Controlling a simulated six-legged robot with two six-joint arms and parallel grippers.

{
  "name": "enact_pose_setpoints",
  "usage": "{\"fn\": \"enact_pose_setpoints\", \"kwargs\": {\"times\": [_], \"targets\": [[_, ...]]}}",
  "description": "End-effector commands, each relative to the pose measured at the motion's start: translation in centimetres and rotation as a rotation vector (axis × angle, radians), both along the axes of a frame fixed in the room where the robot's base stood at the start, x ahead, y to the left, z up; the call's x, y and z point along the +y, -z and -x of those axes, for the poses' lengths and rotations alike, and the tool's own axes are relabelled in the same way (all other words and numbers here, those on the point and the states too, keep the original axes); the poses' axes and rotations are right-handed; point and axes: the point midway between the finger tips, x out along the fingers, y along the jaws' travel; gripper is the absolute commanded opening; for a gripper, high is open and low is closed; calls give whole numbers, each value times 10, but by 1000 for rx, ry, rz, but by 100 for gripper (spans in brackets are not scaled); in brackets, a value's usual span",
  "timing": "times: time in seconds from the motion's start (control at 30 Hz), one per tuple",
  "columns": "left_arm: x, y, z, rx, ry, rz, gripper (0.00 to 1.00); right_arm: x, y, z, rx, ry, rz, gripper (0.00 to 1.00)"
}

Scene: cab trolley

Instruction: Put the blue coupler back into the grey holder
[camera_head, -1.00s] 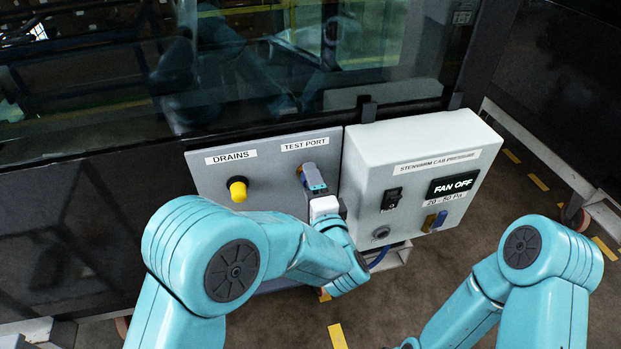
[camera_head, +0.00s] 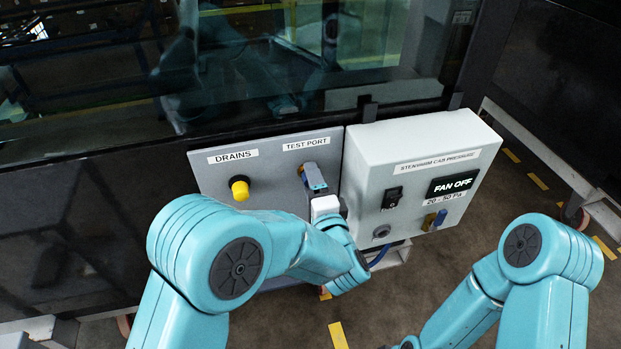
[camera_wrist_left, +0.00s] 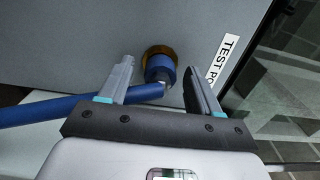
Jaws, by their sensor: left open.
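The blue coupler (camera_wrist_left: 160,68) sits at a brass ring on the grey panel beside the TEST PORT label, with a blue hose (camera_wrist_left: 60,108) running from it to the left in the left wrist view. My left gripper (camera_head: 313,178) is at the test port in the head view and hides most of the coupler there. In the left wrist view its fingers stand apart on either side of the coupler, open. A round grey fitting (camera_head: 381,231) is on the front of the pressure box; I cannot tell if it is the grey holder. My right gripper is out of view.
The grey pressure box (camera_head: 372,160) stands right of the panel, with a black switch (camera_head: 392,197), a FAN OFF display (camera_head: 452,184) and brass and blue fittings (camera_head: 434,220). A yellow drain knob (camera_head: 240,189) is left of the test port. Dark glass (camera_head: 100,90) lies above.

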Motion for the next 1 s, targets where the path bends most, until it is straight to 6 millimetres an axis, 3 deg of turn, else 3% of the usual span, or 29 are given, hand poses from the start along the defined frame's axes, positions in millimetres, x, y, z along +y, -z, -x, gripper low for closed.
{"fn": "enact_pose_setpoints", "kwargs": {"times": [0.2,0.4,1.0], "targets": [[0,0,0,0,0,0,63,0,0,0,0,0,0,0],[0,0,0,0,0,1,0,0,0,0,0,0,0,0],[-6,0,18,0,0,1,0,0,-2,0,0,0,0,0]]}}
